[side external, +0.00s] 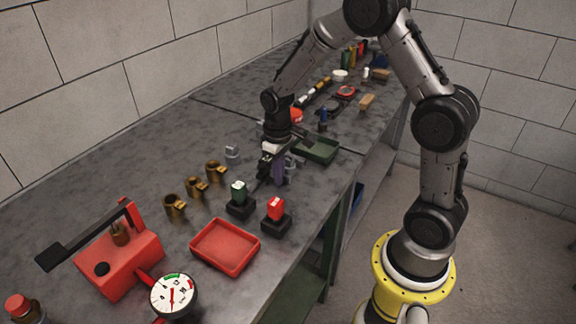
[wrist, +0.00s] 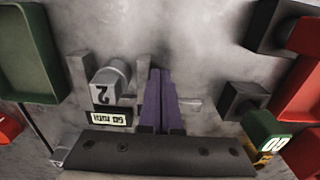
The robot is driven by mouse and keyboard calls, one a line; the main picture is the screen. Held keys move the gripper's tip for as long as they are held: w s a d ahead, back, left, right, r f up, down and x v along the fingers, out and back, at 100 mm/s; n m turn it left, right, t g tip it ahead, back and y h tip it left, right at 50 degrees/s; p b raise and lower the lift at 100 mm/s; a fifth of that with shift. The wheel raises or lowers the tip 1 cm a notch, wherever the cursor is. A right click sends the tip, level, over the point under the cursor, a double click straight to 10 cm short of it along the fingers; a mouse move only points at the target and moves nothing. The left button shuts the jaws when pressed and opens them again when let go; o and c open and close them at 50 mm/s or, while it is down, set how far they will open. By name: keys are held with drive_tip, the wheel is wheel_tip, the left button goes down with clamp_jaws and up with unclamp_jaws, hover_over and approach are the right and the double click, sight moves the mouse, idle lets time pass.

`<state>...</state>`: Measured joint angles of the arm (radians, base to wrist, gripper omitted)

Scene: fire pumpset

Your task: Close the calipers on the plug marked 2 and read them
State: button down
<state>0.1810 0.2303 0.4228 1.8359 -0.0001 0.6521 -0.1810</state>
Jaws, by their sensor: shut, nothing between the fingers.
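The grey plug marked 2 (wrist: 101,92) is in the wrist view, left of my fingers. It sits between the calipers' two grey jaws, the left jaw (wrist: 78,75) and the right jaw (wrist: 143,78). I cannot tell whether both jaws touch it. The calipers' small display (wrist: 108,117) faces the camera, but its characters are too blurred to read surely. My gripper (wrist: 160,75) has its purple fingers together and empty, just right of the right jaw; touching is unclear. In the side view my gripper (side external: 279,180) is low over the bench, and the plug is mostly hidden there.
A green tray (side external: 334,151) lies right of my gripper. Green (side external: 239,192) and red (side external: 276,209) blocks in black stands, and a red tray (side external: 205,258), lie toward the camera. Brass fittings (side external: 195,187), a small grey piece (side external: 232,155) and a red pump (side external: 125,262) stand to the left.

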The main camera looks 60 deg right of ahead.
drive_tip(key=shift+d, duration=1.35)
idle(0.4)
drive_tip(key=shift+a, duration=0.1)
drive_tip(key=shift+a+r, duration=0.1)
drive_tip(key=shift+a, duration=0.5)
drive_tip(key=shift+r, duration=3.4)
